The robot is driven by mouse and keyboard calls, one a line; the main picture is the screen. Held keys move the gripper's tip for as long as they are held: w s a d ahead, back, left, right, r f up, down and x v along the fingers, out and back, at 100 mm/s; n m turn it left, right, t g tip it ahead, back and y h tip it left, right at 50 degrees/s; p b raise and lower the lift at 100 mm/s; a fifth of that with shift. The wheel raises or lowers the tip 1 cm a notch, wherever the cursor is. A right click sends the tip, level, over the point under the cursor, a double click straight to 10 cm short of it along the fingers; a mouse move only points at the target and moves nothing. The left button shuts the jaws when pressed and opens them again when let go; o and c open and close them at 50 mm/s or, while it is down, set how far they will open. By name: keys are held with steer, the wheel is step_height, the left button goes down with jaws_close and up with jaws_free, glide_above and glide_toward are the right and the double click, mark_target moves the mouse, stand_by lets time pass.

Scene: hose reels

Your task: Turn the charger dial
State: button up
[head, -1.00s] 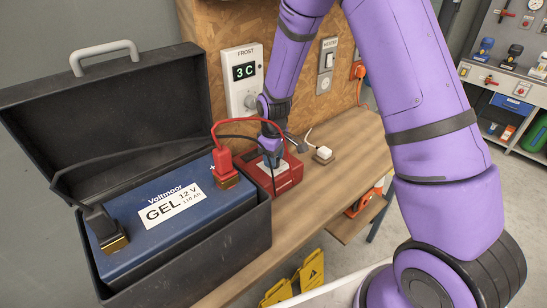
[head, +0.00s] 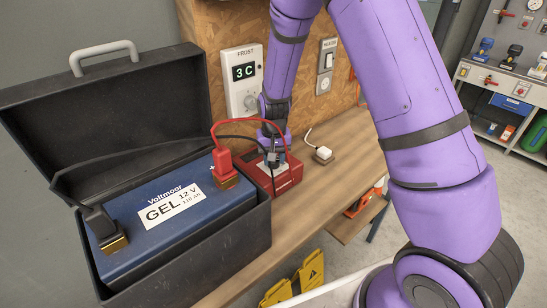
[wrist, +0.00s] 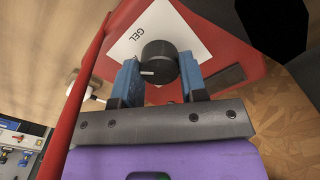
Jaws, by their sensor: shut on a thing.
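The red charger (head: 289,178) stands on the wooden bench beside the battery box. In the wrist view its red face (wrist: 228,55) carries a white label (wrist: 165,22) with the word GEL. The round black dial (wrist: 160,57) sits between the two blue fingers of my gripper (wrist: 158,72), which is shut on it. A white mark on the dial is at its lower left, near the left finger. In the head view my gripper (head: 273,156) is over the charger's top, and the dial is hidden there.
A black box (head: 262,223) with a blue battery (head: 150,243) stands at the left; red (head: 224,168) and black (head: 103,228) clamps and cables are on it. A frost display (head: 243,72) and a heater switch (head: 326,64) are on the wall. A white plug (head: 323,154) lies right of the charger.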

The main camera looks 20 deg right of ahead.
steer(key=m, duration=0.4)
steer(key=shift+m, duration=2.1)
steer(key=o, duration=0.9)
steer(key=shift+o, duration=0.2)
step_height(320, 180, up, 11)
